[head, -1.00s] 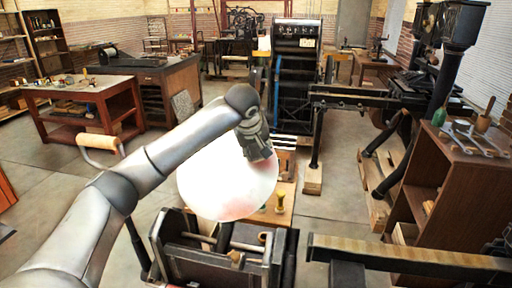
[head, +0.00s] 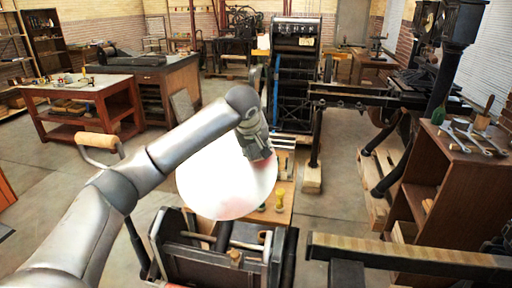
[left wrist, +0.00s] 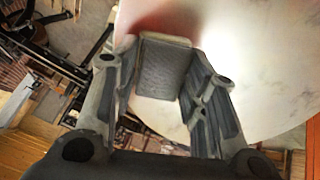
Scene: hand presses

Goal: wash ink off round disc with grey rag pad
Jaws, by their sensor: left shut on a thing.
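The round disc (head: 222,185) is pale and tilted above the press frame, with pink-red staining near my gripper and at its lower edge. In the left wrist view the disc (left wrist: 250,70) fills the upper right, with a dark red ink smear at its upper left. My left gripper (head: 262,153) is at the disc's upper right edge. In the left wrist view its fingers (left wrist: 162,82) are closed on the grey rag pad (left wrist: 165,68). The pad lies over the disc's face by the red smear; whether it touches cannot be told. My right gripper is not in view.
A black press frame (head: 220,255) stands under the disc. A tall black press (head: 295,80) stands behind it. Open floor (head: 335,205) lies between the press and the cabinet.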

